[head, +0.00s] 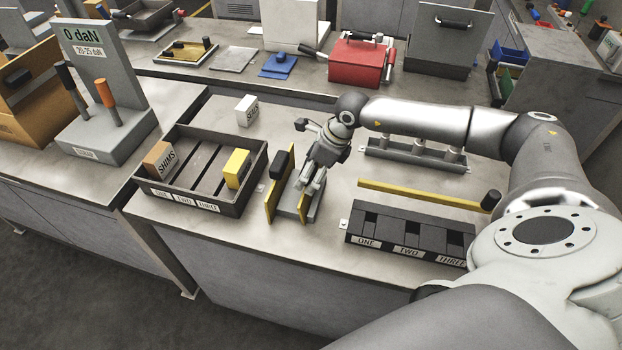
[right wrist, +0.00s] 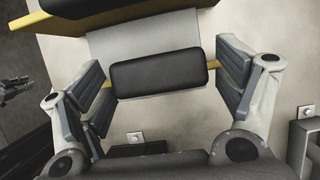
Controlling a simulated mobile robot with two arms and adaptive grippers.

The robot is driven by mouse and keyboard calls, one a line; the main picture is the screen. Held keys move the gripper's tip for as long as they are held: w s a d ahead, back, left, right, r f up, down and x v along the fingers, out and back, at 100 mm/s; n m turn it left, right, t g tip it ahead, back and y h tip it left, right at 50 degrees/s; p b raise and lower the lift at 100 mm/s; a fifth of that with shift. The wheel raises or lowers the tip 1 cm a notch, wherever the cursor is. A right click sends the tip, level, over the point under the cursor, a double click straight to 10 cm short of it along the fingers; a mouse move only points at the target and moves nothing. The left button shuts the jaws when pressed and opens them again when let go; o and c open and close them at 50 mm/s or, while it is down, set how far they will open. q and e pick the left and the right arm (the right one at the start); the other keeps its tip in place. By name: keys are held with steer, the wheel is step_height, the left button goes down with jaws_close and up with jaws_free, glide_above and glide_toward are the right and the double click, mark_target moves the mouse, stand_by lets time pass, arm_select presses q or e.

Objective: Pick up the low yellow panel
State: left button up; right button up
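The low yellow panel (head: 304,206) stands upright on the grey base of a small fixture, beside a taller yellow panel (head: 271,200) on its left. In the right wrist view the low yellow panel (right wrist: 186,58) shows as a thin yellow edge on either side of its black grip (right wrist: 158,73). My right gripper (head: 313,185) is over it; in the right wrist view (right wrist: 165,75) its fingers are apart, one on each side of the grip, with visible gaps. A dark jointed shape at that view's left edge looks like my left gripper (right wrist: 15,88); its fingers are unclear.
A dark tray (head: 240,206) with a SHIMS box (head: 160,160) and a yellow block (head: 237,168) stands left. A black slotted rack (head: 385,240) and a yellow bar (head: 415,194) lie right. A white box (head: 247,110) stands behind. The table's front edge is close.

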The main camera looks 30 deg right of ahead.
steer(key=shift+s, duration=0.1)
steer(key=c, duration=0.9)
